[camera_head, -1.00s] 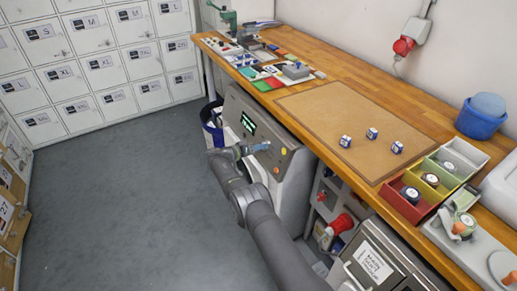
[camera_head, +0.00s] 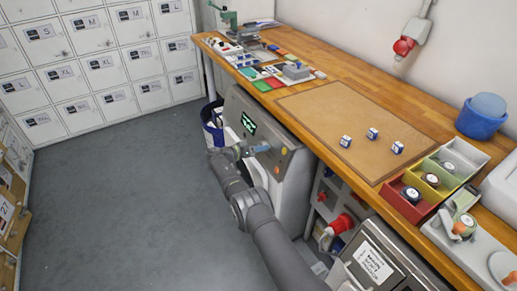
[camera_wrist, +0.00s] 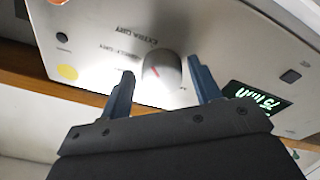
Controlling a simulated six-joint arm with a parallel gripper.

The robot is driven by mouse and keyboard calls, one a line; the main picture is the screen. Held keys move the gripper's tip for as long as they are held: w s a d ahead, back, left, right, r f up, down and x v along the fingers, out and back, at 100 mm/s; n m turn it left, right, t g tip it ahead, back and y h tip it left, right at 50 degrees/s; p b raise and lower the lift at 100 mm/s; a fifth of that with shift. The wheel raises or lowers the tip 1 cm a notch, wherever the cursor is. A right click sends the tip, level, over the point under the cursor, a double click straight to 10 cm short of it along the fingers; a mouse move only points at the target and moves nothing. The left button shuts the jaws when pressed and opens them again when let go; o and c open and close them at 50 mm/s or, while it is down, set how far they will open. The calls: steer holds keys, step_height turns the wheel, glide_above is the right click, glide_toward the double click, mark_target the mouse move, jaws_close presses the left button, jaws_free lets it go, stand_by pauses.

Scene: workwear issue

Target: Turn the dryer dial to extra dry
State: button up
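The dryer (camera_head: 296,190) is a grey machine under the workbench, with a control panel and a lit green display (camera_head: 248,123). My gripper (camera_wrist: 160,68) is open, with one blue finger on each side of the dial and a gap visible on both sides. In the head view my gripper (camera_head: 256,149) is at the panel and hides the dial. Contact depth cannot be told.
The panel also carries an orange-yellow button (camera_wrist: 68,72), dark buttons and the display (camera_wrist: 257,99). The wooden workbench (camera_head: 330,75) overhangs the dryer closely. The grey floor to the left is clear.

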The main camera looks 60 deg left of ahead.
steer(key=shift+o, duration=0.2)
steer(key=v, duration=1.7)
steer(key=shift+s, duration=0.25)
steer(key=shift+w, duration=0.15)
steer(key=x, duration=1.7)
steer(key=shift+w, duration=0.15)
